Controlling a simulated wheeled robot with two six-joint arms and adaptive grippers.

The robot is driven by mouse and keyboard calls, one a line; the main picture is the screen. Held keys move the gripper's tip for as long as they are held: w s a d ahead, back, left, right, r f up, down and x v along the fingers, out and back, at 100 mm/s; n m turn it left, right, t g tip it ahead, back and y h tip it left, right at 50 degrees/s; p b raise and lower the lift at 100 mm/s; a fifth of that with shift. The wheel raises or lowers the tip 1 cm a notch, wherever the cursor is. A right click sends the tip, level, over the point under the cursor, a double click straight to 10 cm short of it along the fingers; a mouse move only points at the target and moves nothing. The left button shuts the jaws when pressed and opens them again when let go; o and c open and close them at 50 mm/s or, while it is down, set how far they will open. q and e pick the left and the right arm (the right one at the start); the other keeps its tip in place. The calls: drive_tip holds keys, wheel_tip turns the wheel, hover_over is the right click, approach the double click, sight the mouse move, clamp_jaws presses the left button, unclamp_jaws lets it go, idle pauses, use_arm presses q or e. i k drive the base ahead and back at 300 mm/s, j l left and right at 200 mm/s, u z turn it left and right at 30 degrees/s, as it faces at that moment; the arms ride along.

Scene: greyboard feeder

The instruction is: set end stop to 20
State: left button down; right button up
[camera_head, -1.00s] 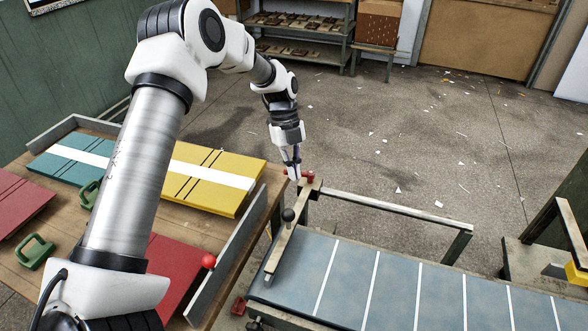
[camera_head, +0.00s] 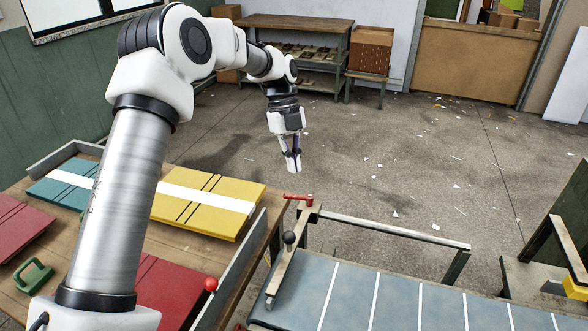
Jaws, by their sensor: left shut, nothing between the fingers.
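The end stop (camera_head: 283,262) is a pale bar lying across the left end of the blue-grey feeder bed (camera_head: 350,298). It carries a black ball knob (camera_head: 289,238), and a red lever (camera_head: 297,197) sits at its far end by the side rail (camera_head: 395,228). White lines cross the bed; I can read no numbers on them. My left gripper (camera_head: 291,168) points down above and behind the red lever, apart from it. Its fingers look close together and hold nothing. My right gripper is not in view.
A wooden table (camera_head: 134,240) at left holds a yellow board (camera_head: 210,204), a teal board (camera_head: 60,180), red boards (camera_head: 168,292) and a green handle (camera_head: 33,275). A red ball knob (camera_head: 210,284) stands by its grey side wall. Scraps litter the open floor behind the feeder.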

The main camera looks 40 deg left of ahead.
sight(305, 214)
drive_tip(key=k+l, duration=0.8)
